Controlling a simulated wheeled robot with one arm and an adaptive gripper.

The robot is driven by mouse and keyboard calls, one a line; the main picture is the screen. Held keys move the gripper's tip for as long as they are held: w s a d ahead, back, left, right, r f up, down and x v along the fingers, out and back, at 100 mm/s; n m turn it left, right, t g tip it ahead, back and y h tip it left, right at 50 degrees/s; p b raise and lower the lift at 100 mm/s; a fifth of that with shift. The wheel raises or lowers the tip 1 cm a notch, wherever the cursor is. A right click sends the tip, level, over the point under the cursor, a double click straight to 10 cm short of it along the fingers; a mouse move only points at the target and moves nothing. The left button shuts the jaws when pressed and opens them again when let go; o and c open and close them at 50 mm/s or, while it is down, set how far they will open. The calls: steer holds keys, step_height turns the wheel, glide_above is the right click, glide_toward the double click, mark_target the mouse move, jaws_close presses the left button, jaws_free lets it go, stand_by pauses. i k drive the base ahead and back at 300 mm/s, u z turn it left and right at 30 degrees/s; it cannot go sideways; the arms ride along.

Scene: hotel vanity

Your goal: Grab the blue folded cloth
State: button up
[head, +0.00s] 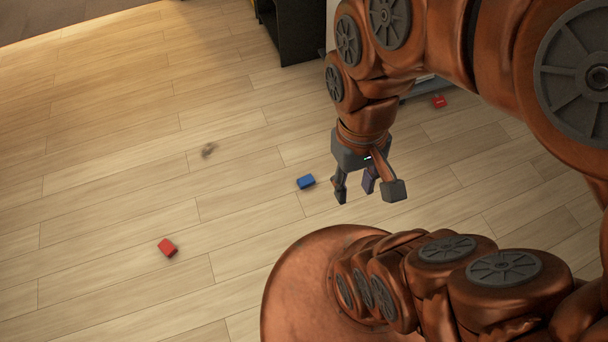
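A small blue block-like item (306,182), which may be the blue folded cloth, lies on the wood floor near the middle of the head view. It is too small to tell whether it is cloth. My gripper (367,194) is to its right in the picture, pointing down, with its fingers spread apart. A small purple-grey piece (369,181) shows between the fingers; I cannot tell whether it is part of my gripper or a separate thing behind it. The blue item is apart from the fingers in the picture.
A red block-like item (167,247) lies at lower left and another red item (438,102) at upper right. A small brown patch (208,150) shows on the floor. Black furniture (291,30) stands at the top. The floor (90,180) at left is mostly clear.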

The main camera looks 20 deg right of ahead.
mark_target(307, 180)
steer(key=z, duration=1.2)
steer(key=i, duration=0.7)
steer(key=u, duration=2.9)
